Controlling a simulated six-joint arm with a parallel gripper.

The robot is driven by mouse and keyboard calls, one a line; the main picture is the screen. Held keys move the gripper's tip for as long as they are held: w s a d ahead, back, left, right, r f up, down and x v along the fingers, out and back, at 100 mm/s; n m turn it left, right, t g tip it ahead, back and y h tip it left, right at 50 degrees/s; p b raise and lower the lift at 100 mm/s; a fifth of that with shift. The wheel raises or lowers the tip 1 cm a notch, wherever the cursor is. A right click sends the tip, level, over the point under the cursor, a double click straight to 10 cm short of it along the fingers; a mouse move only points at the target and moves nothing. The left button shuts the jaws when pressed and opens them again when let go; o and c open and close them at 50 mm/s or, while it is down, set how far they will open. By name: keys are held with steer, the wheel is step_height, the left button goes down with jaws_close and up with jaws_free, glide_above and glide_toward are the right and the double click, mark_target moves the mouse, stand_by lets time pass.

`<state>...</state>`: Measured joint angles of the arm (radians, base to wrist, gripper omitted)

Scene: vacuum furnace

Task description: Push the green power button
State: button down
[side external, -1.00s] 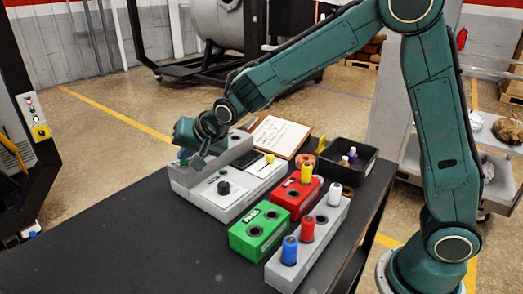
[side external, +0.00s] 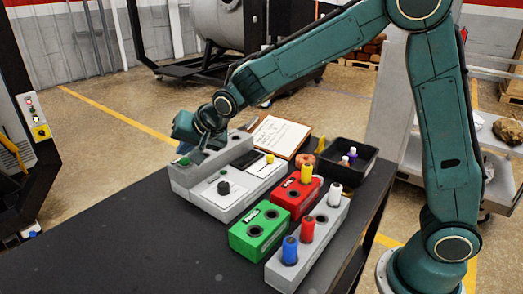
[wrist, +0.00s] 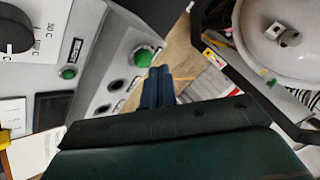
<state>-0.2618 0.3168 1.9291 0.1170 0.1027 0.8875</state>
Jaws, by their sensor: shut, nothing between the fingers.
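The green button (wrist: 143,57) is a round, domed button on the grey control box (wrist: 109,67). In the side view the green button (side external: 184,161) shows at the left end of the box (side external: 183,179). My gripper (wrist: 160,71) is shut and empty. In the wrist view its fingertips appear just right of and below the button, with a small visible gap in the picture. In the side view my gripper (side external: 198,157) is over the box, just right of the button. I cannot tell its exact height above the surface.
A smaller green light (wrist: 68,72) and a black knob (wrist: 12,33) are on the same panel. A clipboard (side external: 280,136), a black tray (side external: 347,162), and red (side external: 290,197) and green (side external: 258,232) blocks stand to the right. The front left tabletop is clear.

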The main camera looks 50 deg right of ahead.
steer(key=shift+r, duration=2.65)
steer(key=s+d+r+n+g, duration=0.15)
steer(key=s+d, duration=0.25)
steer(key=s, duration=0.5)
steer(key=s+d+r+n, duration=0.2)
steer(key=s+d+r, duration=0.15)
steer(key=s, duration=0.55)
steer(key=s+d+f+n+g, duration=0.1)
steer(key=s+d+f+n, duration=0.1)
steer(key=s, duration=0.7)
steer(key=s+d+f+n+g+h, duration=0.1)
steer(key=s+f+n, duration=0.1)
steer(key=s, duration=0.6)
steer(key=shift+s+d+f, duration=0.3)
steer(key=shift+s+d, duration=0.05)
